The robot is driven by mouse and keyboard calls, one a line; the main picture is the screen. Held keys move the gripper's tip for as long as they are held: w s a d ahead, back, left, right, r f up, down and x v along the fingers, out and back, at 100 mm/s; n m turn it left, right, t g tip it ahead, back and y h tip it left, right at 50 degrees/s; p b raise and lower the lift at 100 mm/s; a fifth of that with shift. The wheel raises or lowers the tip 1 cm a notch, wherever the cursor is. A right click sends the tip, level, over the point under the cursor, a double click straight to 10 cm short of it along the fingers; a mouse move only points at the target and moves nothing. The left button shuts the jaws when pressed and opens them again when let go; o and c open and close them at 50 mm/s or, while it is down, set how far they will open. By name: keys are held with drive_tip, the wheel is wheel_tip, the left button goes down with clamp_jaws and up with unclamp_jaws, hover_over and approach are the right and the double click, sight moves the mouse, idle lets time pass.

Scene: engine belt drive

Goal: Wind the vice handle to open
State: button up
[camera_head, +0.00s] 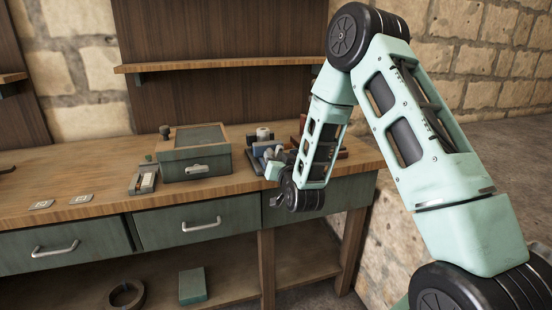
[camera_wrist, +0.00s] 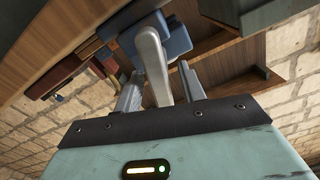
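The blue-grey vice (camera_wrist: 170,40) shows at the top of the wrist view, above the wooden bench. Its pale grey handle (camera_wrist: 150,62) is a thick bar reaching down toward the camera. My gripper (camera_wrist: 158,72) has one finger on each side of this handle. The fingers stand apart, with a gap visible between the handle and the right finger. Whether the left finger touches the handle cannot be told. In the head view the vice (camera_head: 262,149) stands at the bench's right end, partly hidden by my arm; the fingertips cannot be made out there.
A green box (camera_head: 196,165) with a wooden rim sits on the workbench (camera_head: 105,190), left of the vice. A small grey device (camera_head: 143,182) lies beside it. Drawers (camera_head: 195,228) line the bench front. A shelf (camera_head: 215,64) hangs behind. The bench's left part is mostly clear.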

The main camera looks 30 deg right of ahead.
clamp_jaws()
drive_tip(key=shift+a+f+n+b, duration=0.1)
drive_tip(key=shift+f+n+b, duration=0.1)
drive_tip(key=shift+n+b, duration=0.75)
drive_tip(key=shift+r+n+b, duration=0.1)
drive_tip(key=shift+n+b, duration=0.45)
drive_tip(key=shift+b, duration=0.2)
drive_tip(key=shift+r, duration=0.2)
unclamp_jaws()
drive_tip(key=shift+s+f, duration=0.1)
drive_tip(key=shift+f, duration=0.05)
